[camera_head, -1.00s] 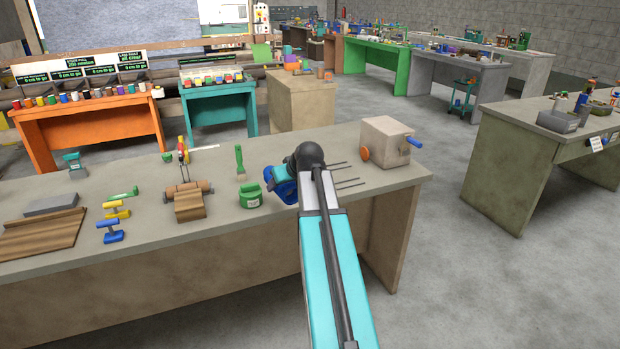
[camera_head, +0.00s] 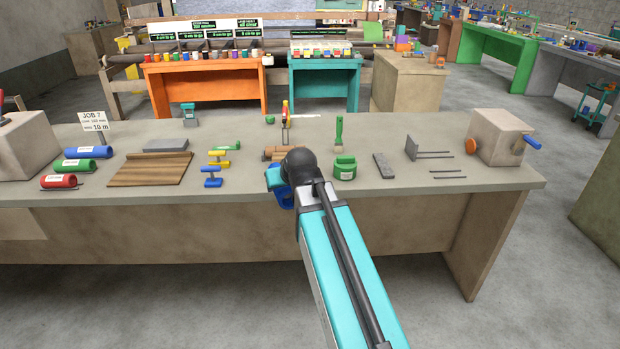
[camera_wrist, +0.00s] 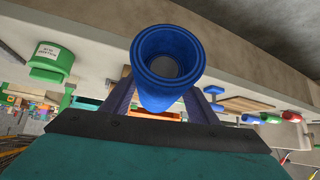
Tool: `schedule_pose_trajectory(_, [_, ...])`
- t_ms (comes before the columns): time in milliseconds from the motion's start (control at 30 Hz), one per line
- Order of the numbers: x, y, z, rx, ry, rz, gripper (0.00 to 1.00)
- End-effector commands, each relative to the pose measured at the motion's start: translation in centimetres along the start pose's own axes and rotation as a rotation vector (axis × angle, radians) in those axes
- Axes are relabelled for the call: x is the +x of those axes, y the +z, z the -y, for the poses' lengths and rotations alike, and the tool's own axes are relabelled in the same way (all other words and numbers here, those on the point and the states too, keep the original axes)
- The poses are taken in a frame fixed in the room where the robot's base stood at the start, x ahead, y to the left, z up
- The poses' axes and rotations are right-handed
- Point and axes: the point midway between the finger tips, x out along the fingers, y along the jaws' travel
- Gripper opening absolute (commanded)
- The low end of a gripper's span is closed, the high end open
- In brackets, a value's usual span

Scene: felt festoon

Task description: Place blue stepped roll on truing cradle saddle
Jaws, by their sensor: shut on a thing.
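The blue stepped roll (camera_wrist: 168,62) is held in my gripper (camera_wrist: 165,98), with its open round end facing the wrist camera and a dark finger on each side. In the head view part of the blue roll (camera_head: 284,198) shows below my dark wrist, above the bench's front edge, left of the green tub. My wrist hides much of the gripper there. I cannot tell for sure which fixture is the truing cradle; low blue (camera_head: 211,178) and yellow (camera_head: 218,157) stands sit left of my gripper, and a brown roller piece (camera_head: 270,153) is partly hidden behind it.
A cranked box (camera_head: 497,137) stands at the right end. Smaller blue (camera_head: 88,152), green (camera_head: 80,166) and red (camera_head: 60,181) rolls lie left.

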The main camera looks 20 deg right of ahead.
Motion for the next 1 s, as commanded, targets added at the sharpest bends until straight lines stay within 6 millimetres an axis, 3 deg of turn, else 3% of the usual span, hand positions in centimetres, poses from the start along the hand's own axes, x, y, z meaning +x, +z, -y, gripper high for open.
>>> schedule_pose_trajectory(33, [1.0, 1.4, 1.5, -0.008, -0.007, -0.002, 0.17])
schedule_pose_trajectory(100, [1.6, 2.2, 2.8, -0.012, -0.012, -0.003, 0.17])
schedule_pose_trajectory(400, [3.8, 5.2, 6.1, -0.025, -0.024, -0.005, 0.17])
schedule_pose_trajectory(1000, [4.2, 5.9, 7.1, -0.029, -0.028, -0.005, 0.17])
